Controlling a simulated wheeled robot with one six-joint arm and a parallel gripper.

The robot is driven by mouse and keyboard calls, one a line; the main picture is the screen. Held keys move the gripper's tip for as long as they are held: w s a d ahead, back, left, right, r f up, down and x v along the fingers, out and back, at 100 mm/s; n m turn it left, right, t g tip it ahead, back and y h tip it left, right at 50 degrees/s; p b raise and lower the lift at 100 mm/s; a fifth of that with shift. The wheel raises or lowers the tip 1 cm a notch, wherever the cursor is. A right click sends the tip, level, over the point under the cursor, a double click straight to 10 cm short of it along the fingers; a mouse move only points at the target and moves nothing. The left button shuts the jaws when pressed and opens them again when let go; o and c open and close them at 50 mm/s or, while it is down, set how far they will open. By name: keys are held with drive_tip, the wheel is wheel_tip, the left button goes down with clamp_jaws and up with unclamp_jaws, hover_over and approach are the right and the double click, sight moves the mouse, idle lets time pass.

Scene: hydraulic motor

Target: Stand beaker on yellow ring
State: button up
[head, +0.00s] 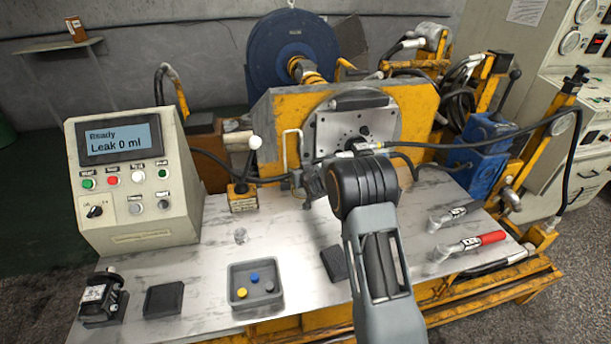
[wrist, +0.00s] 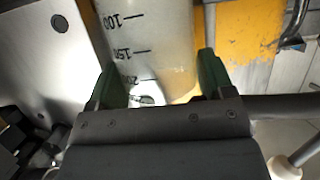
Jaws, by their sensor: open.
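The beaker (wrist: 150,40) is clear, with black volume marks, and shows at close range in the wrist view. My gripper (wrist: 158,76) is open, with one green-padded finger on each side of the beaker. I cannot tell whether either pad touches it. In the head view my arm reaches over the bench towards the yellow machine plate, and I cannot make out the beaker at the gripper there. I cannot identify the yellow ring in either view.
A small clear glass piece (head: 240,236) stands on the bench. A grey tray (head: 238,306) holds small coloured discs. Dark pads (head: 164,299), a control box (head: 135,185) reading "Leak 0 ml" and a red-handled tool (head: 468,245) are around. The yellow machine plate (head: 275,115) stands behind.

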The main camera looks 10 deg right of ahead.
drive_tip(key=s+r+g, duration=0.3)
drive_tip(key=s, duration=1)
drive_tip(key=s+r+g, duration=0.4)
drive_tip(key=s, duration=1)
drive_tip(key=s+r+m+g+h, duration=0.1)
drive_tip(key=s+r+g, duration=0.2)
drive_tip(key=s, duration=1.1)
drive_tip(key=shift+r, duration=0.15)
wheel_tip(320, 180, up, 13)
drive_tip(key=p, duration=1.1)
drive_tip(key=shift+s+a, duration=0.15)
drive_tip(key=shift+s, duration=0.1)
